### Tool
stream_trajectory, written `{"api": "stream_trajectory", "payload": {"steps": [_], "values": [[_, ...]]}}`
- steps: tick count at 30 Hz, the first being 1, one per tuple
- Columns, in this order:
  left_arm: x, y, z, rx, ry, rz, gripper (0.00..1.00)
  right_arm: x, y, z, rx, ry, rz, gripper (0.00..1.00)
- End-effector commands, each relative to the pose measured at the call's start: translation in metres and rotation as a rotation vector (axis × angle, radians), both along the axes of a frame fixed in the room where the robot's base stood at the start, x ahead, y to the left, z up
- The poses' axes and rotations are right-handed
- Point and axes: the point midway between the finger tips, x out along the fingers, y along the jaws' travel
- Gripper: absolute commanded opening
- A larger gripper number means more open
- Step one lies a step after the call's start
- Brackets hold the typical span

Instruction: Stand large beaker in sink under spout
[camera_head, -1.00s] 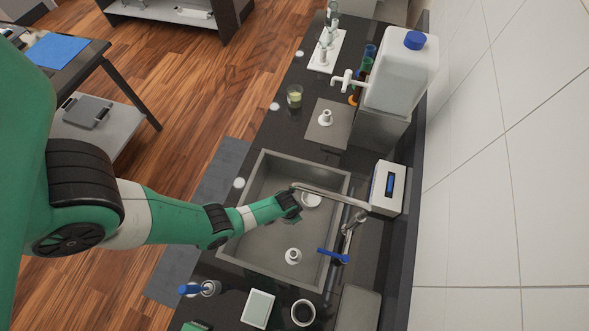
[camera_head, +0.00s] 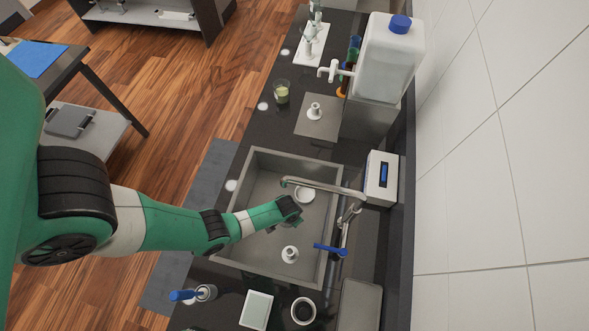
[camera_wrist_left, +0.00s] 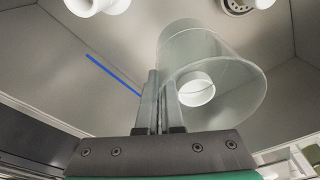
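The large clear beaker (camera_wrist_left: 232,75) shows in the left wrist view, tilted in the picture. My left gripper (camera_wrist_left: 160,78) is shut with its fingers on the near-left wall of the beaker. In the head view my left gripper (camera_head: 292,214) hangs over the sink (camera_head: 250,262), and the beaker is mostly hidden under it. The curved metal spout (camera_head: 325,187) reaches over the sink just above the gripper in the picture. I cannot tell whether the beaker touches the sink floor. My right gripper is not in view.
White round fittings (camera_head: 290,254) (camera_head: 305,194) are in the sink. A blue tap lever (camera_head: 330,249) stands at its right edge. A white jug (camera_head: 388,62), a small beaker with yellowish liquid (camera_head: 281,92) and a meter box (camera_head: 381,178) are on the counter.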

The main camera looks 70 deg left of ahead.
Motion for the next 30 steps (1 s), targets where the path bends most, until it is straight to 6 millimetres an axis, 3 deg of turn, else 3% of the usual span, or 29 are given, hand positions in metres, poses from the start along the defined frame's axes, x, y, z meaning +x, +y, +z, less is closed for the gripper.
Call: {"api": "stream_trajectory", "payload": {"steps": [1,13,30], "values": [[0.001,0.000,-0.011,0.001,-0.002,0.000,0.00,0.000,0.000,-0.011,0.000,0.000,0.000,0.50],[0.001,0.000,-0.053,0.001,-0.002,0.000,0.00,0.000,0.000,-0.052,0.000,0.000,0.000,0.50],[0.001,0.000,-0.059,0.001,-0.002,0.000,0.00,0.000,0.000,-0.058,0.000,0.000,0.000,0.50]]}}
